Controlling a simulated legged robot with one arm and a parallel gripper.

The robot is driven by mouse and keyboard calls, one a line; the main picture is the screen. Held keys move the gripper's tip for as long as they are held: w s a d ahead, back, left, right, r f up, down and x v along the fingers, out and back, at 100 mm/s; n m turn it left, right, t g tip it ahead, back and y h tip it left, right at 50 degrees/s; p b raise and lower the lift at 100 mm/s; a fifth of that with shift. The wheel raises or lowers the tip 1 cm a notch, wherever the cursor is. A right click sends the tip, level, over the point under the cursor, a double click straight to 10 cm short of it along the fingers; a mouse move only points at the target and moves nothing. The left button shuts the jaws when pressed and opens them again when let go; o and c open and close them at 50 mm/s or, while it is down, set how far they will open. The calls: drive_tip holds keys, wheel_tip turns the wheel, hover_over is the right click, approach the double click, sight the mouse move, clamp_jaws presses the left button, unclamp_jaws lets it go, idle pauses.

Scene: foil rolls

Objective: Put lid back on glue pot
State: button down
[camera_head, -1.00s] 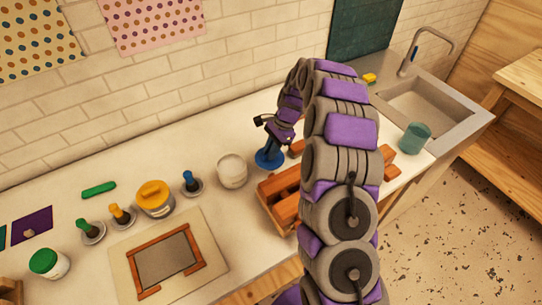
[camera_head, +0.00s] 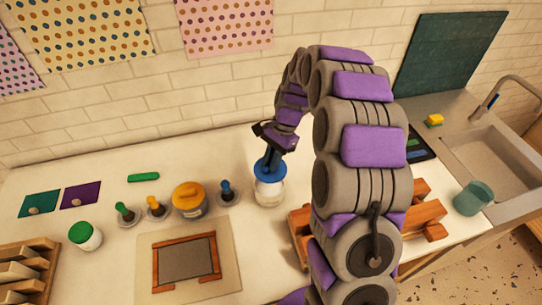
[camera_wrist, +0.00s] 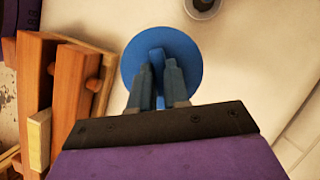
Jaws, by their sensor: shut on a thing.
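A blue lid with a raised handle (camera_head: 261,172) is at the top of the white glue pot (camera_head: 268,194) on the counter. My gripper (camera_head: 270,160) is shut on the lid's handle from above. In the wrist view, the fingers of my gripper (camera_wrist: 158,76) pinch the handle, and the round lid (camera_wrist: 188,50) looks level. The lid hides the pot in that view. I cannot tell whether the lid rests on the rim or hangs just above it.
A framed board (camera_head: 230,268) lies in front. A wooden crate (camera_head: 298,228) is to the right, with a teal cup (camera_head: 473,198) beyond.

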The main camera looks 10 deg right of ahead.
drive_tip(key=shift+s+a+f, duration=0.1)
drive_tip(key=shift+a+f, duration=0.25)
drive_tip(key=shift+a+f+b, duration=0.15)
drive_tip(key=shift+f+b, duration=0.45)
drive_tip(key=shift+b, duration=0.05)
drive_tip(key=shift+d+f+b, duration=0.2)
drive_tip(key=shift+f+b, duration=0.2)
drive_tip(key=shift+f, duration=0.2)
drive_tip(key=shift+d+f+b, duration=0.15)
drive_tip(key=shift+f+b, duration=0.25)
drive_tip(key=shift+f, duration=0.15)
drive_tip(key=shift+d+f, duration=0.1)
drive_tip(key=shift+f, duration=0.85)
drive_tip(key=shift+a+f, duration=0.1)
drive_tip(key=shift+a, duration=0.2)
drive_tip(key=shift+d, duration=0.2)
drive_tip(key=shift+a+p, duration=0.1)
drive_tip(key=shift+p, duration=0.8)
drive_tip(key=shift+f+p, duration=0.1)
drive_tip(key=shift+p, duration=0.6)
